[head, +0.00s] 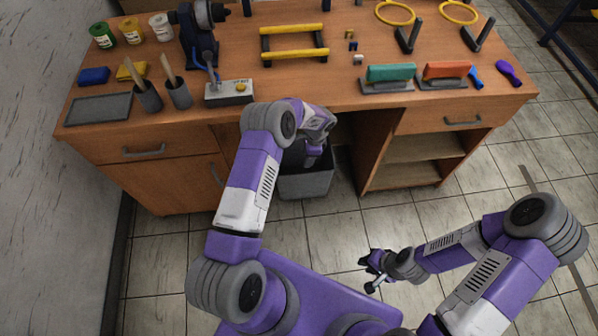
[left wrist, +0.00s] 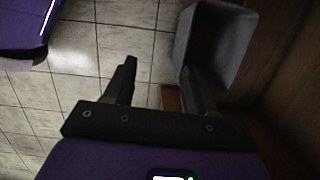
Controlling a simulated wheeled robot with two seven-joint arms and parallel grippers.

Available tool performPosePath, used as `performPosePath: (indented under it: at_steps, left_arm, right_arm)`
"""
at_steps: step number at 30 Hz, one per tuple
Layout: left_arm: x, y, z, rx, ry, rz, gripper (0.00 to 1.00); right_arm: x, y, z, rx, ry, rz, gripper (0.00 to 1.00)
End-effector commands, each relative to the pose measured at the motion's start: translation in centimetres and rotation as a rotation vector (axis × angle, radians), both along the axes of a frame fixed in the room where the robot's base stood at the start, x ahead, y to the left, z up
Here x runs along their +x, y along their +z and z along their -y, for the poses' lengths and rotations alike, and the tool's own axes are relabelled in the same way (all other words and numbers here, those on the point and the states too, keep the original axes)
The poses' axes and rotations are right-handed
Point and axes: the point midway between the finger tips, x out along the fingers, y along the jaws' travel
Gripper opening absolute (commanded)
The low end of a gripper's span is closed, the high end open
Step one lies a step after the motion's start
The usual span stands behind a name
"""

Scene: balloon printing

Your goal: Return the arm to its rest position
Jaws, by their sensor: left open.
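My left arm (head: 254,178) reaches forward to the desk front. My left gripper (left wrist: 163,75) is open, with its two fingers apart and nothing seen between them. In the head view its fingers are largely hidden by the wrist, which is above the grey bin (head: 305,185) under the desk. The bin (left wrist: 215,45) also shows in the left wrist view, beyond and beside the right-hand finger. My right gripper (head: 372,275) is low over the floor, away from the desk. It is too small to tell whether its fingers are open.
The wooden desk (head: 345,90) spans the back, with drawers, an open shelf (head: 410,160) and several items on top. The tiled floor (head: 420,210) between arms and desk is clear.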

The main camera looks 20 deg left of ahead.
Motion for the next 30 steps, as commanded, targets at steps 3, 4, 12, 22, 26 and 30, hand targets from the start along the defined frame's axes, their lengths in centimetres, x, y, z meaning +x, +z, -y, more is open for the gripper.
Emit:
performPosePath:
  at_steps: [3, 4, 12, 22, 26, 30]
  left_arm:
    - [0.0, 0.0, 0.0, 0.0, 0.001, 0.0, 0.56]
    - [0.0, 0.0, 0.0, 0.0, 0.001, 0.0, 0.56]
    - [0.0, 0.0, 0.0, 0.0, 0.0, 0.0, 0.56]
    - [-6.3, -3.1, 5.7, -0.215, 0.216, 0.001, 0.56]
    - [-11.3, -3.8, 9.3, -0.343, 0.442, -0.006, 0.56]
    - [-16.8, -3.4, 12.1, -0.427, 0.716, -0.02, 0.56]
  right_arm:
    - [0.0, 0.0, 0.0, 0.0, 0.0, 0.0, 0.27]
    - [0.0, 0.0, 0.0, 0.0, 0.0, 0.0, 0.27]
    - [0.0, 0.0, 0.0, 0.0, 0.0, 0.0, 0.27]
    - [0.0, 0.0, 0.0, 0.0, 0.0, 0.0, 0.27]
    - [0.0, 0.0, 0.0, 0.0, 0.0, 0.0, 0.27]
    - [0.0, 0.0, 0.0, 0.0, 0.0, 0.0, 0.27]
